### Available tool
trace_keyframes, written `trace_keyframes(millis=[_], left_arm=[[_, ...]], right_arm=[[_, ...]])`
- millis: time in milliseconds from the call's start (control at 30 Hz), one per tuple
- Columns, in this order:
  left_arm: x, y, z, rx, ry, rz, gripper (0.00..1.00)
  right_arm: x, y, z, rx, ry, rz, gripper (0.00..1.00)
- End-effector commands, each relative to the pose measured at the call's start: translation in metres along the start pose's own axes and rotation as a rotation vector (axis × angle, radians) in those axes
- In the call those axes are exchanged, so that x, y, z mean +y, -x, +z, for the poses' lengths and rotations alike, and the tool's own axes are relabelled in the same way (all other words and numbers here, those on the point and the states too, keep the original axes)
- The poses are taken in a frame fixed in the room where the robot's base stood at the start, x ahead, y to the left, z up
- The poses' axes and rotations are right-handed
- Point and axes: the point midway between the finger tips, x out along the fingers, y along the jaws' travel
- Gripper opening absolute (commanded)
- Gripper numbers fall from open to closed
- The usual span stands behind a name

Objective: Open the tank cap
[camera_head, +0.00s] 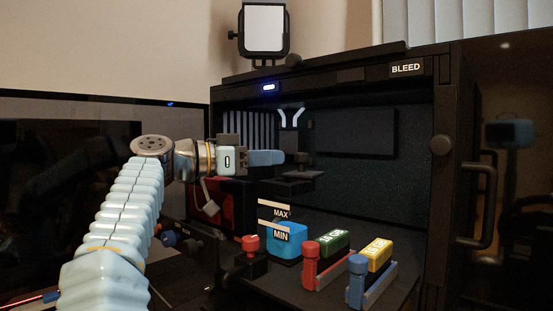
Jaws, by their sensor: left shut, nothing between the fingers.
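The tank is see-through and hard to make out, with MAX and MIN labels (281,233) and blue fluid (288,252) low inside. A dark flat piece (297,184), which looks like the tank cap, sits above the labels; whether it is open or closed cannot be told. My left gripper (302,158) reaches in from the left at the cabinet front, shut and empty. Its dark fingertips are just above the dark piece in the picture; whether they touch it is unclear. My right gripper is not in view.
The black cabinet marked BLEED (406,69) surrounds the tank. A red-topped knob (250,244), a red-handled lever with a green block (310,262) and a blue-handled lever with a yellow block (357,280) stand in front. A door handle (488,205) is at right.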

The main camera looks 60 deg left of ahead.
Motion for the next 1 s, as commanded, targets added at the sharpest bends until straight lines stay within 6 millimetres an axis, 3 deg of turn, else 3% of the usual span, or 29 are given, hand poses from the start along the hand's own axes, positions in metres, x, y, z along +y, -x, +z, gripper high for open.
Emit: trace_keyframes(millis=[300, 600, 767, 900, 1000], left_arm=[[0.000, 0.077, -0.002, 0.005, -0.002, 0.001, 0.00], [0.004, 0.115, 0.003, 0.008, 0.016, -0.038, 0.00], [0.038, 0.130, 0.006, 0.019, 0.048, -0.204, 0.00], [0.079, 0.122, 0.003, 0.008, 0.024, -0.349, 0.00], [0.095, 0.113, 0.001, 0.000, 0.004, -0.402, 0.00]], right_arm=[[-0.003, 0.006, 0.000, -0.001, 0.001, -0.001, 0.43], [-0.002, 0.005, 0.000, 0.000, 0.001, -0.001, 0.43], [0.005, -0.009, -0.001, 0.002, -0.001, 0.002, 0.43], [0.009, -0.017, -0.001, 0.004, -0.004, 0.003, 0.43], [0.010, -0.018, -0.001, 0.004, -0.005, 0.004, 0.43]])
